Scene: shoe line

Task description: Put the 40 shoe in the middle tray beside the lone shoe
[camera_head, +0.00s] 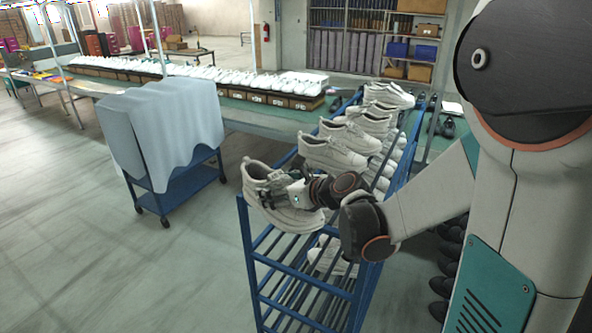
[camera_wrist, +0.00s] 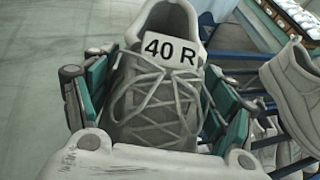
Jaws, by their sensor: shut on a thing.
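The 40 shoe (camera_head: 290,216) is white-grey with laces. In the wrist view the shoe (camera_wrist: 155,110) carries a tongue label reading "40 R". My gripper (camera_head: 272,190) is shut on it, with one teal-padded finger on each side of the shoe in the wrist view (camera_wrist: 157,92). The shoe is at the near end of the blue rack, apparently just above its top; contact cannot be told. Labelled brown trays (camera_head: 256,97) filled with white shoes line the long green bench at the back. Which is the middle tray, and the lone shoe, cannot be made out.
The blue rack (camera_head: 262,262) holds several white shoes (camera_head: 333,152) behind the held one and more below. A cloth-draped blue cart (camera_head: 165,125) stands left of it. Dark shoes lie at the right, beside my arm. Open floor (camera_head: 90,240) spreads at the left.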

